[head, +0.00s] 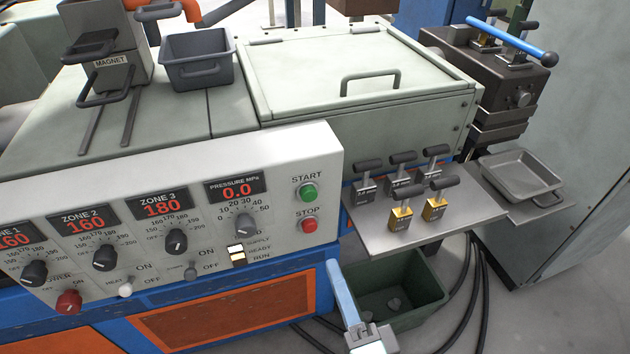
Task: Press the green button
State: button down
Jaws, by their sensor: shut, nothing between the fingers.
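The green button (308,192) sits under the word START near the right end of the sloping white control panel (270,160). It is in plain view with nothing in front of it. The red STOP button (308,225) is just below it. My gripper (333,265) reaches up from the bottom edge, with long blue fingers shut together and empty. Its tips are below and slightly right of both buttons in the picture, apart from the green button. Its grey body is partly cut off by the bottom edge.
A grey shelf (375,237) with several handled metal blocks juts out right of the panel. A green bin (425,290) stands on the floor below, near black cables (483,300). Dials and switches fill the panel left of the buttons. A metal tray (505,170) is farther right.

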aim_at(310, 198)
jog(key=shift+s+d+r+m+p, duration=0.1)
jog(key=shift+s+d+m+p, duration=0.3)
jog(key=shift+s+m, duration=0.25)
jog(key=p+x, duration=0.2)
jog(key=x, duration=1.1)
jog(key=shift+w+a, duration=0.1)
jog(key=shift+w, duration=0.45)
jog(key=shift+w, duration=0.1)
